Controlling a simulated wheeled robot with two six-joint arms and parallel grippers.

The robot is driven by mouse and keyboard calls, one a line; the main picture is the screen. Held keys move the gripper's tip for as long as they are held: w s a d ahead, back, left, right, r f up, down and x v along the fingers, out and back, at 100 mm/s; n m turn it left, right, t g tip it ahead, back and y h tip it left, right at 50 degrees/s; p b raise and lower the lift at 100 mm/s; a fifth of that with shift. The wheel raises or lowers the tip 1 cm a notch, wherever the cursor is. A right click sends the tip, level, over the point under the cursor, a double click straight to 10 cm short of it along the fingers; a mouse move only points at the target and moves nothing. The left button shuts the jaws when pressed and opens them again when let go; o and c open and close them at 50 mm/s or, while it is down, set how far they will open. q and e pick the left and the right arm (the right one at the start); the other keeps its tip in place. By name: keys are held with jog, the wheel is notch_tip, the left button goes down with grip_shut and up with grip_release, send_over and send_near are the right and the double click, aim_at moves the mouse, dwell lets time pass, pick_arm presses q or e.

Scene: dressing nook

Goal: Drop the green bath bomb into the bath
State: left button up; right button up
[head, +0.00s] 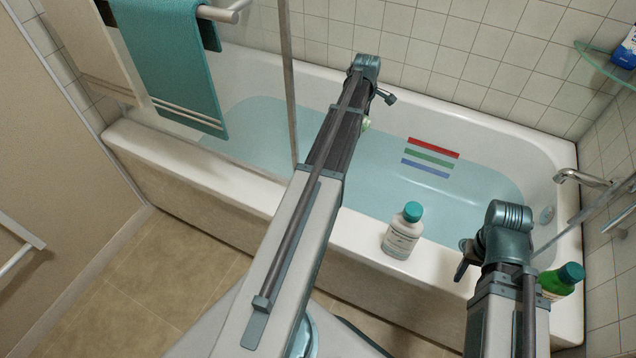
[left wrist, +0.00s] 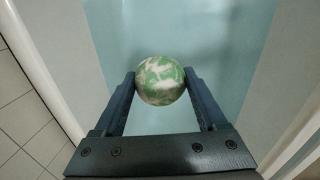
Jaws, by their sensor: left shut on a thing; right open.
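My left gripper (left wrist: 160,88) is shut on the green bath bomb (left wrist: 160,76), a green and white marbled ball, in the left wrist view. It holds the ball between its two fingertips over the bath water. In the head view a small pale green part of the bath bomb (head: 365,125) shows beside my left arm, which hides most of it. The white bath (head: 480,125) holds pale blue water and runs across the head view. My right gripper (head: 464,262) is open and empty near the bath's front rim, partly hidden by its own arm.
A white bottle with a teal cap (head: 402,235) and a green bottle (head: 558,283) stand on the front rim. Red, green and blue strips (head: 430,152) show in the bath. A teal towel (head: 170,65) hangs by a glass screen at left. A tap (head: 580,178) is at right.

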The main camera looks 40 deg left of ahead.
pick_arm(q)
jog(key=shift+f, duration=0.65)
pick_arm(e)
jog(key=shift+f, duration=0.65)
pick_arm(q)
jog(key=shift+r, duration=0.1)
jog(key=o, duration=1.6)
jog(key=shift+r, duration=0.15)
pick_arm(e)
jog(key=shift+r, duration=0.2)
pick_arm(q)
jog(key=r+p, duration=0.4)
jog(key=s+r+p, duration=0.1)
jog(key=r+p, duration=0.3)
jog(key=r, duration=0.1)
jog(key=s+r+p, duration=0.1)
jog(key=r+p, duration=0.3)
jog(key=p, duration=0.1)
jog(key=shift+s+d+r, duration=0.1)
jog(key=shift+d+r, duration=0.05)
jog(key=shift+d, duration=0.15)
pick_arm(e)
notch_tip(320, 180, up, 13)
jog(key=shift+r, duration=0.2)
